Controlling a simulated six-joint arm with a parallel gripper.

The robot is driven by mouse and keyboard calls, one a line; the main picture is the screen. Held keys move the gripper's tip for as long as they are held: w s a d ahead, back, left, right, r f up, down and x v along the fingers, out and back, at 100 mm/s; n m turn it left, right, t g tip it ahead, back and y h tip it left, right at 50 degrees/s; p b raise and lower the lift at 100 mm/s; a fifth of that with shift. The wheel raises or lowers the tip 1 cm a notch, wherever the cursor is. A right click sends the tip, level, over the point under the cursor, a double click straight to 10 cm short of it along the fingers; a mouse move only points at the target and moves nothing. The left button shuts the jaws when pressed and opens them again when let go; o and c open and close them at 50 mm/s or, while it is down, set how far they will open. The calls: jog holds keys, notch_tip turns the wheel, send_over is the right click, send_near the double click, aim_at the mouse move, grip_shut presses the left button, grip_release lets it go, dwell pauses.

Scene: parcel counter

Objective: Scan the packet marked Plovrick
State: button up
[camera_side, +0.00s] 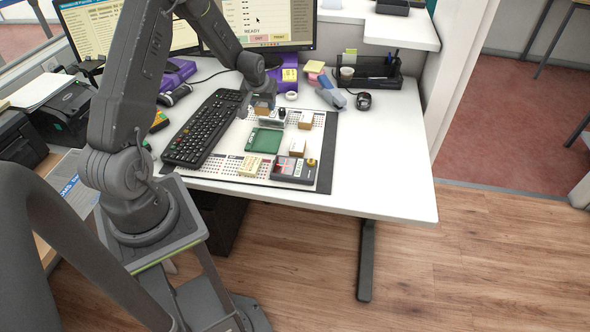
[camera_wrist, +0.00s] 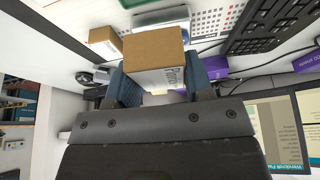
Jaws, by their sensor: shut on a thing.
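My gripper (camera_wrist: 160,76) is shut on a small brown cardboard packet (camera_wrist: 152,48), with a bluish finger on each side. Dark print on the packet's side face is partly readable and looks like the start of "Plovrick". In the side view my gripper (camera_side: 262,98) is over the far left part of the mat, near the keyboard's right end; the arm partly hides the packet there. I cannot tell whether the packet touches the mat. A green pad (camera_side: 264,141) lies on the mat in front of it. I cannot tell which device is the scanner.
A keyboard (camera_side: 203,129) is at left. A monitor (camera_side: 265,22) stands behind. The desk's right side (camera_side: 385,160) is clear.

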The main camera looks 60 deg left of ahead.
jog(key=s+d+r, duration=0.2)
jog(key=d, duration=0.7)
jog(key=s+d+r, duration=0.2)
jog(key=d, duration=0.6)
jog(key=shift+n, duration=0.3)
jog(key=shift+w+d+f, duration=0.1)
jog(key=shift+f, duration=2.05)
jog(key=shift+w+f, duration=0.1)
jog(key=shift+f, duration=2.05)
jog(key=shift+r, duration=0.1)
notch_tip(320, 180, up, 9)
